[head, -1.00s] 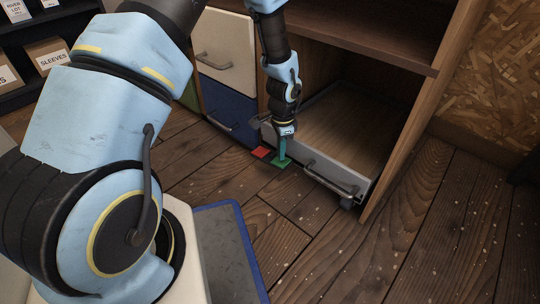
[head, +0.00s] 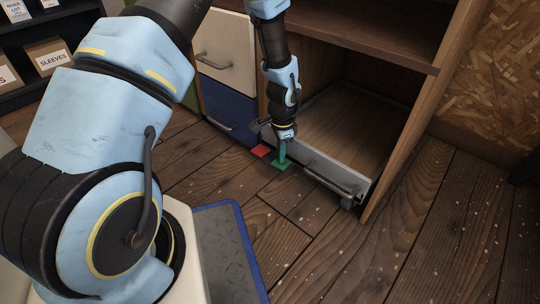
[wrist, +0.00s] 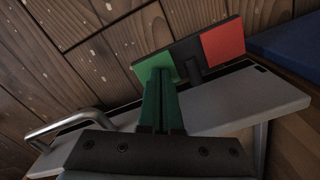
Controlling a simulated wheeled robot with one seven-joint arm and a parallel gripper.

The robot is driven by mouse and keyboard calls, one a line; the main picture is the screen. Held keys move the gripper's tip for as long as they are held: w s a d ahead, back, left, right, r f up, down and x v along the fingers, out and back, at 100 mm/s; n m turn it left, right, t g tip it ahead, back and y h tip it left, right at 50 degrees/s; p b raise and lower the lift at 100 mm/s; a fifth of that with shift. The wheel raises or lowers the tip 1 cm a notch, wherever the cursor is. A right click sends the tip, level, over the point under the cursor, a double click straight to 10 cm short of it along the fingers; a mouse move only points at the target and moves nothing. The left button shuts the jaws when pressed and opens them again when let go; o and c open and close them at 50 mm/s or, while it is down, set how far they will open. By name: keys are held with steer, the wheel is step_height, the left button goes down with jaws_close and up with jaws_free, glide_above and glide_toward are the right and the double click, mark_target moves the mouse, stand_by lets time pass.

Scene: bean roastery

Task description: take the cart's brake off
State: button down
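The cart is a low grey drawer-like box (head: 318,162) on wheels, under the shelf of a wooden cabinet, with a bar handle (head: 335,183) on its front. A brake pedal sticks out at its left front, with a red pad (head: 261,151) and a green pad (head: 283,166). In the wrist view the red pad (wrist: 222,43) and green pad (wrist: 154,64) sit either side of a dark middle. My gripper (head: 282,158) points down at the green pad, its teal fingers together and empty. Fingertips overlap the green pad in view; contact is unclear.
The cart's handle (wrist: 62,124) is left of my fingers in the wrist view. A blue drawer front (head: 228,110) stands left of the cart, below a cream one (head: 226,55). The wooden floor (head: 310,235) ahead of the cart is clear.

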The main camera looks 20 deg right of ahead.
steer(key=shift+f, duration=0.3)
step_height(320, 180, up, 7)
steer(key=p, duration=0.6)
steer(key=shift+r+p, duration=0.1)
steer(key=shift+p, duration=0.3)
